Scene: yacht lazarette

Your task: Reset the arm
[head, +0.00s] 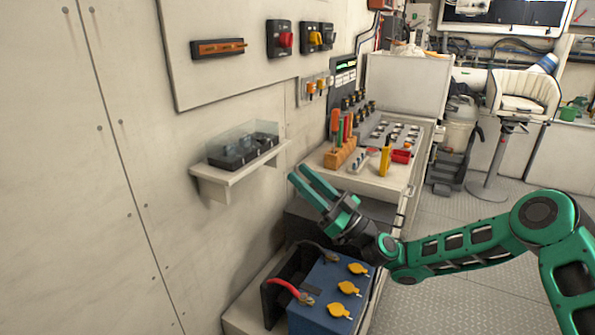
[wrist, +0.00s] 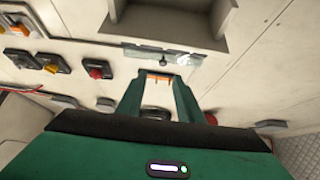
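My arm (head: 450,245) is green and black and reaches in from the right in the head view. My gripper (head: 298,173) is raised above the blue battery, beside the small wall shelf, with its fingers pointing up and left toward the wall. In the wrist view the two green fingers of the gripper (wrist: 160,76) stand apart with a clear gap. An orange-marked wall fitting (wrist: 158,78) shows beyond that gap. Nothing is seen held.
A blue battery (head: 325,312) with yellow caps and a red cable sits below my gripper. A wall shelf (head: 236,172) holds a clear-covered black box (head: 245,150). A workbench (head: 340,178) with a wooden tool block (head: 340,154) stands behind. The floor (head: 440,300) at right looks clear.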

